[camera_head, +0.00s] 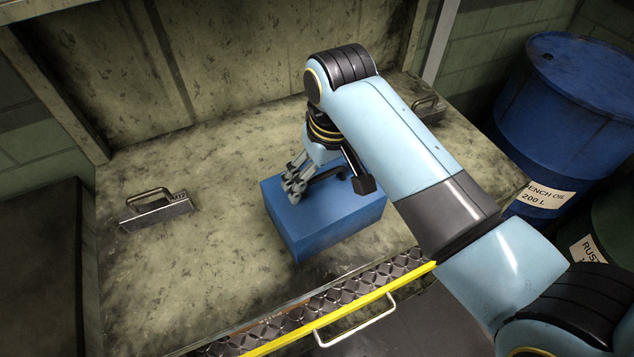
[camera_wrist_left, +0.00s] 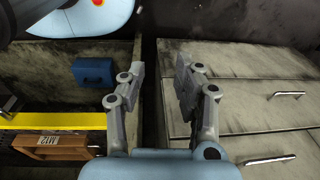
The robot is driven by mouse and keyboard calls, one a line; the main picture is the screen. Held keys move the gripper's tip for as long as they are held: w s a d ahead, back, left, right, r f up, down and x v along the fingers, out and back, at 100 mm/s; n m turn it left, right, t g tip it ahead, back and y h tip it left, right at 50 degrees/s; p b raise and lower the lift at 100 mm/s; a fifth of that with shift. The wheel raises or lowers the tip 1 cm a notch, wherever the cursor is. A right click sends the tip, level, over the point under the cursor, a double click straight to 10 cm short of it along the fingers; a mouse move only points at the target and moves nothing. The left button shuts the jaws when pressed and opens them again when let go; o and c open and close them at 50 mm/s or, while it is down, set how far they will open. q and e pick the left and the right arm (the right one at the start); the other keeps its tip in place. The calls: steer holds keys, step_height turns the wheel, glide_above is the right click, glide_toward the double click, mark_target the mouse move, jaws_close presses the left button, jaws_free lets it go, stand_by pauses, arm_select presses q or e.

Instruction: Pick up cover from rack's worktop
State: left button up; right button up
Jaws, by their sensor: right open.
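The blue box-shaped cover (camera_head: 330,222) sits on the rack's worktop (camera_head: 215,268). A dark handle shows on its top, partly hidden by my right gripper. My right gripper (camera_head: 296,185) is open, pointing down at the cover's top beside the handle; I cannot tell whether it touches.
Grey handled pieces lie at the worktop's left (camera_head: 157,209) and back right (camera_head: 430,107). A yellow front edge (camera_head: 345,308) has a pale handle below. A blue drum (camera_head: 567,110) stands at right. Drawers (camera_wrist_left: 265,95) are right in the left wrist view.

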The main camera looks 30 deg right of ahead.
steer(key=shift+s+r, duration=0.15)
steer(key=shift+s, duration=0.15)
steer(key=c, duration=0.5)
steer(key=shift+c, duration=2.5)
steer(key=shift+s, duration=0.1)
steer(key=c, duration=0.4)
steer(key=shift+c, duration=0.4)
arm_select(q)
steer(key=shift+s, duration=0.45)
steer(key=shift+s, duration=0.1)
